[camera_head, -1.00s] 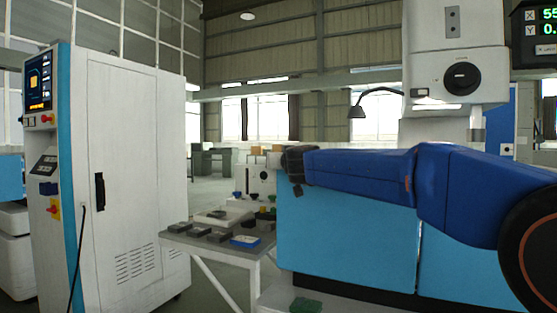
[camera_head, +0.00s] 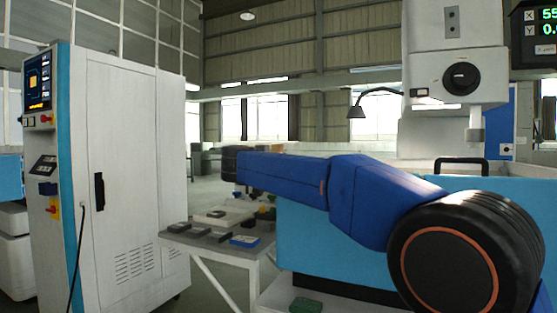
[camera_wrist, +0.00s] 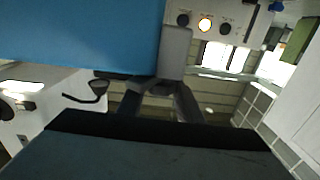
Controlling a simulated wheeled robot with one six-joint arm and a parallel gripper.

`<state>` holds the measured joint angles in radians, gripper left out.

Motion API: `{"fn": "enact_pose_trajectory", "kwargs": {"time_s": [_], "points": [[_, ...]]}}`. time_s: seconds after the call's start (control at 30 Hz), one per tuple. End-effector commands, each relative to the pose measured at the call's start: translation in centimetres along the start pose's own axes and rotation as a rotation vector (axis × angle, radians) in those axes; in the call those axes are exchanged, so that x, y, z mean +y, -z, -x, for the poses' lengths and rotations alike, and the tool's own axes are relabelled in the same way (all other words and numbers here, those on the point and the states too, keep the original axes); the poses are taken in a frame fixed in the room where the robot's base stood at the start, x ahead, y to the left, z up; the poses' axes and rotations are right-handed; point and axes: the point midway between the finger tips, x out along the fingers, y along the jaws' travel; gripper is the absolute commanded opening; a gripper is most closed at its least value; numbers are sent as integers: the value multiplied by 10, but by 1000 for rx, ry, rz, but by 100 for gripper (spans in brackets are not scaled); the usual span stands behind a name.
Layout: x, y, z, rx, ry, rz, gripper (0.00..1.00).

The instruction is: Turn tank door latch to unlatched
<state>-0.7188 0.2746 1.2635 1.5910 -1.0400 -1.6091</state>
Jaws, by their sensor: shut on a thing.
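My gripper (camera_wrist: 160,92) shows in the wrist view, its two dark fingers closed on the lower end of a grey bar, which looks like the tank door latch (camera_wrist: 175,52). The bar runs up from the fingers along the right edge of a blue panel (camera_wrist: 80,35), which looks like part of the tank. The latch's exact setting cannot be told. In the head view my blue arm reaches left across the light blue tank (camera_head: 340,262). The fingers and the latch cannot be made out there.
A side table (camera_head: 185,238) with small blocks and a blue tray (camera_head: 244,241) stands below my arm's end. A white control cabinet (camera_head: 135,180) stands at left. The machine head (camera_head: 455,75) and a lamp (camera_head: 356,111) are above.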

Motion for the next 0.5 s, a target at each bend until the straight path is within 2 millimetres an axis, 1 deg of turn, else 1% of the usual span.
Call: {"fn": "enact_pose_trajectory", "kwargs": {"time_s": [0.03,0.2,0.5], "points": [[-3,-2,0,0,-43,1,10],[-2,-1,-1,0,-189,1,10],[-1,-1,-1,0,-379,-1,10]]}}
